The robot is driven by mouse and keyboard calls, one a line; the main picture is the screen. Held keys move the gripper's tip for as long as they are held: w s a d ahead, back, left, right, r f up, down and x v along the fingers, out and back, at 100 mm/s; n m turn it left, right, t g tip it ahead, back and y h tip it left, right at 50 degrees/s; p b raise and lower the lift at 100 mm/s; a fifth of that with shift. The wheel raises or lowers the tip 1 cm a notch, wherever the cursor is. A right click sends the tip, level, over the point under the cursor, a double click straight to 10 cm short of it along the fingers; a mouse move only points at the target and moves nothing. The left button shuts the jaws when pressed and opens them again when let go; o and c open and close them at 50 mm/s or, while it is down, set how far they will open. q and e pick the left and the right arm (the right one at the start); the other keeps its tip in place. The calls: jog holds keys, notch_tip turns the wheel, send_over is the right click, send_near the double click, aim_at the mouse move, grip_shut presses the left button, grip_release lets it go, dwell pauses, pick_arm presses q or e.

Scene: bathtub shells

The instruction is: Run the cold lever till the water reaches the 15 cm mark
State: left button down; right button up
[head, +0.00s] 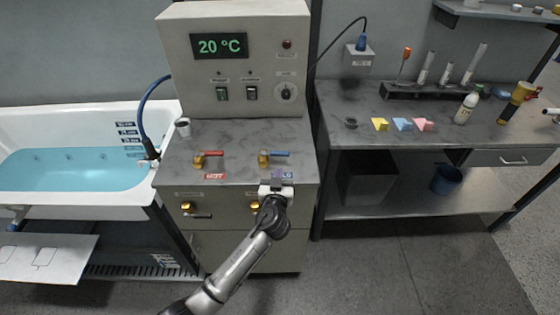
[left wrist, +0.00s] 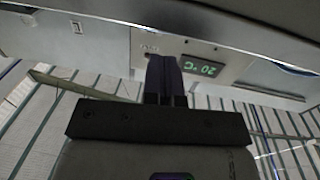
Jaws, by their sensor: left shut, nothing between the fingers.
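The cold lever (head: 278,154) is a blue handle on a brass valve, on the grey bench top behind a blue label (head: 287,175). My left gripper (head: 277,187) is shut and empty at the bench's front edge, just in front of the lever and apart from it. Its closed fingers (left wrist: 164,75) also show in the left wrist view. The white bathtub (head: 40,115) at left holds blue water (head: 70,172). Depth marks (head: 128,132) run down its inner wall; their numbers are too small to read surely. My right gripper is out of view.
The hot lever (head: 210,155), red on brass, stands left of the cold one. A control panel (head: 250,80) behind reads 20 °C. A blue hose (head: 143,110) hangs to the tub rim. A side table (head: 350,105) with bottles and blocks is at right.

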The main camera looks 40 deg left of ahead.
aim_at(281, 156)
pick_arm(q)
jog(key=shift+x, duration=3.1)
jog(key=shift+d, duration=0.1)
jog(key=b, duration=0.2)
jog(key=w+n+g+y+b, duration=0.1)
jog(key=b, duration=0.1)
jog(key=shift+a+f, duration=0.2)
jog(key=shift+f, duration=0.15)
jog(key=shift+y, duration=0.3)
jog(key=shift+g, duration=0.3)
jog(key=shift+a, duration=0.1)
